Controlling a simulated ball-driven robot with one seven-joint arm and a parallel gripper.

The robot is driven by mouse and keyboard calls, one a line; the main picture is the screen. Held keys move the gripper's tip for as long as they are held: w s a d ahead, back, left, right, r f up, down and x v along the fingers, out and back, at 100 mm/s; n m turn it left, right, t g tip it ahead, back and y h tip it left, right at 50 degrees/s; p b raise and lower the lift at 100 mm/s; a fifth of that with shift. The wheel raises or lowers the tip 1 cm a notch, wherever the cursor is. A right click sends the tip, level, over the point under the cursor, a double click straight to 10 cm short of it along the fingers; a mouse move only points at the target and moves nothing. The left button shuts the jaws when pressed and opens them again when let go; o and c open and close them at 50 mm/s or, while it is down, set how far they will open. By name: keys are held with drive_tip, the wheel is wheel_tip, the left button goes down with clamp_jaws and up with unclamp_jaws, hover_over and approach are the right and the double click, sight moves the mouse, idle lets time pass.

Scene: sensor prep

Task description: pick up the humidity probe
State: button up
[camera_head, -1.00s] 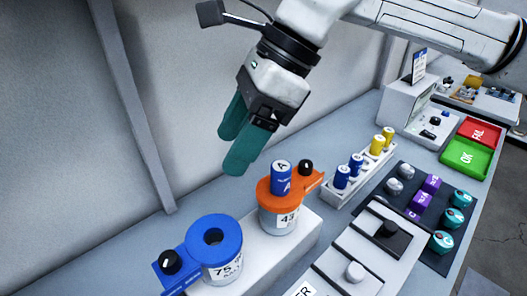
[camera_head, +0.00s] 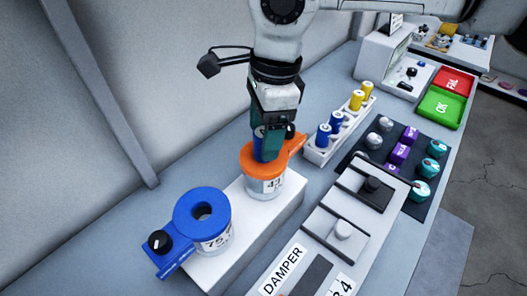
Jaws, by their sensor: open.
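A jar with a blue lid (camera_head: 188,216), labelled 75, stands nearby on the white block (camera_head: 285,208). A black knob on the orange lid is close to my fingers. A white rack (camera_head: 318,156) holds blue and yellow cylinders. A dark mat with several knobs lies further right.

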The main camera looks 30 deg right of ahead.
drive_tip(key=shift+a+f, duration=0.2)
drive_tip(key=shift+f, duration=1.1)
drive_tip(key=shift+c, duration=0.3)
drive_tip(key=c, duration=1.1)
drive_tip(key=shift+r, duration=0.1)
wheel_tip(320, 180, up, 10)
drive_tip(key=shift+b, duration=0.6)
